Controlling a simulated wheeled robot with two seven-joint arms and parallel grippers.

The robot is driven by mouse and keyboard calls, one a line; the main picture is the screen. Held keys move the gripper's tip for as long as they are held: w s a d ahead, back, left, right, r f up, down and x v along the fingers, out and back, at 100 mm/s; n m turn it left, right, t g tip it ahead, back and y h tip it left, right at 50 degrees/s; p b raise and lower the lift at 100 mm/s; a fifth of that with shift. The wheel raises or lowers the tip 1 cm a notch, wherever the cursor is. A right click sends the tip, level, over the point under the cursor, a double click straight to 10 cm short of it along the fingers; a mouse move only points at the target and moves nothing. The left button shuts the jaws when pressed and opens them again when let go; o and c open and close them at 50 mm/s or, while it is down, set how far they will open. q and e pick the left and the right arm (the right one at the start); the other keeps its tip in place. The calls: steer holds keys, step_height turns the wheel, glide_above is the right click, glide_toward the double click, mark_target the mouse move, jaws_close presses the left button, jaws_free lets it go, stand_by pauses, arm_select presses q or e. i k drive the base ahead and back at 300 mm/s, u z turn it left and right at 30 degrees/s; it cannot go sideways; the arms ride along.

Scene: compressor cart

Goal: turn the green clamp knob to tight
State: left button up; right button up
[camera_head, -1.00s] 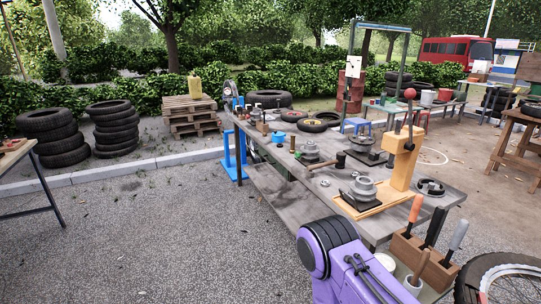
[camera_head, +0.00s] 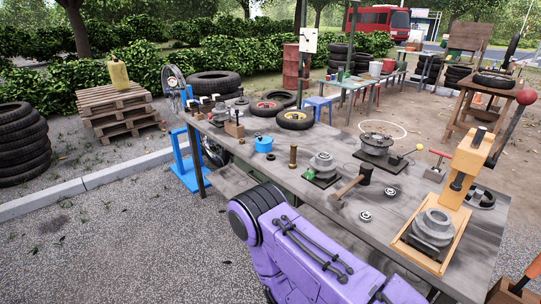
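A small green piece (camera_head: 311,173) shows at the left edge of a grey round metal part (camera_head: 322,163) on a dark base, on the long workbench (camera_head: 235,180). It may be the green clamp knob, but it is too small to tell its shape or how far it is turned. One of my purple arm links comes up from the bottom of the head view, in front of the bench's near edge. Neither gripper is in view, so I cannot see whether they are open or shut.
A hammer (camera_head: 353,184) lies on the bench near the grey part. An orange press (camera_head: 466,165) with a red-tipped lever stands at the right. A blue bowl (camera_head: 264,144) and tires (camera_head: 295,119) are farther back.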

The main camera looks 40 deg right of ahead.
mark_target(309, 174)
steer(key=i, duration=3.45)
steer(key=z, duration=4.25)
